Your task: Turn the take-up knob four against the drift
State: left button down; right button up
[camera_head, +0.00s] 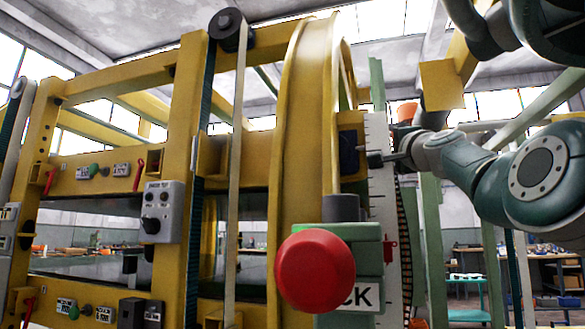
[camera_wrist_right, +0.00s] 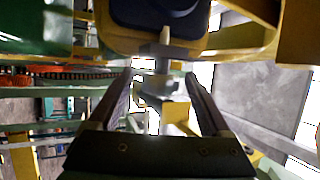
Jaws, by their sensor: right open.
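A dark housing (camera_head: 348,152) sits on the yellow ring frame in the head view. In the right wrist view this dark blue, rounded housing (camera_wrist_right: 160,15) is at the top, with a small grey knob (camera_wrist_right: 163,50) standing out from it. No label on the knob is readable, so I cannot confirm it is the take-up knob. My right gripper (camera_head: 378,159) points left at the housing. In the right wrist view its two fingers (camera_wrist_right: 160,82) are apart, with the knob ahead of and between their tips; contact is not visible. My left gripper is not in view.
A big red mushroom button (camera_head: 315,270) on a green box is in front, above a label ending "CK". A grey control box (camera_head: 162,211) with a black knob hangs on the yellow frame (camera_head: 180,110). A white scale strip (camera_head: 381,215) runs vertically beside the housing.

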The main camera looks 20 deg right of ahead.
jog(key=shift+s, duration=0.1)
jog(key=shift+s+a+f, duration=0.2)
jog(key=shift+s+a, duration=0.05)
jog(key=shift+s, duration=0.15)
jog(key=b+v, duration=0.1)
jog(key=v, duration=0.7)
jog(key=shift+s+b, duration=0.3)
jog(key=shift+s, duration=0.05)
jog(key=shift+f, duration=0.15)
